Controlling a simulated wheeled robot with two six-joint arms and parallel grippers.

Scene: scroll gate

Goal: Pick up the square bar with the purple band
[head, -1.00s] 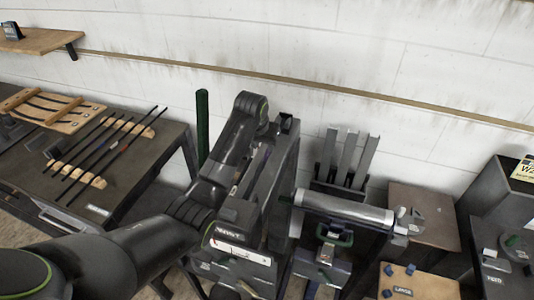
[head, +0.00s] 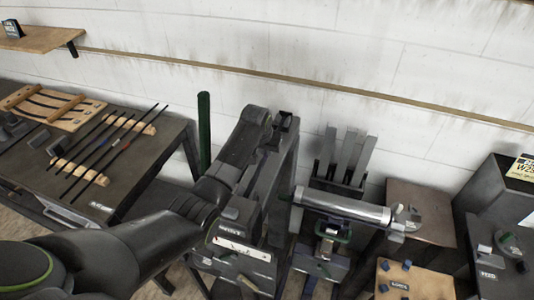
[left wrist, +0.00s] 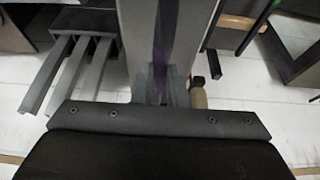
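A grey slab-like piece with a dark lengthwise strip runs down the middle of the left wrist view. A faint purple tint (left wrist: 164,40) shows on this strip; whether it is the band of the square bar I cannot tell. My left gripper (left wrist: 163,88) reaches to this strip at the lower middle of that view. In the head view my left gripper (head: 284,121) is over the tall dark stand (head: 268,195), and its fingertips are largely hidden. Whether it holds anything is unclear. My right gripper is not in view.
Several grey square bars (head: 350,157) stand in a rack to the right of the stand. A silver cylinder (head: 345,206) lies in front of them. A green post (head: 204,133) is at the left. Thin dark rods (head: 103,150) lie on the left table.

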